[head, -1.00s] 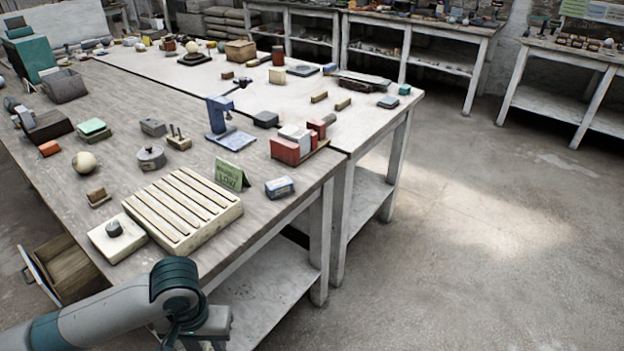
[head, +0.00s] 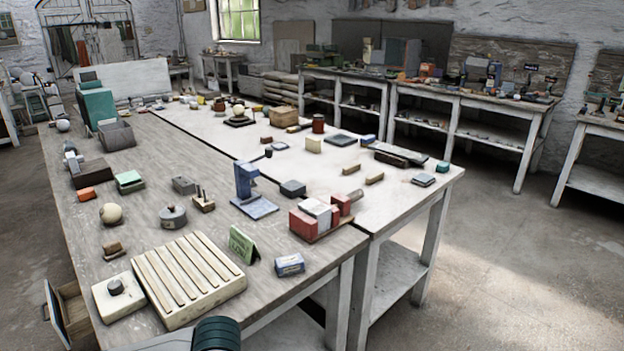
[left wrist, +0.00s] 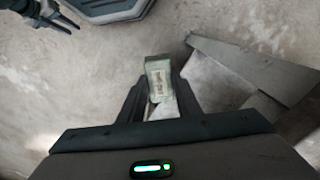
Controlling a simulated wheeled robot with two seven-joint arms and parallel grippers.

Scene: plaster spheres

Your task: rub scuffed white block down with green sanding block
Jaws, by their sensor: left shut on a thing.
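The scuffed white block (head: 316,210) sits between the red jaws of a vise-like holder (head: 305,225) near the right edge of the wooden bench in the head view. In the left wrist view my left gripper (left wrist: 159,88) is shut on a small greenish block with a pale label, the green sanding block (left wrist: 158,68). It is held over the concrete floor, away from the bench. A small dark pronged shape at the upper left of that view looks like my right gripper (left wrist: 62,22). Its opening is too small to judge.
A blue stand (head: 250,190) is left of the holder. A pale bench (head: 330,165) adjoins behind. Open floor lies to the right.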

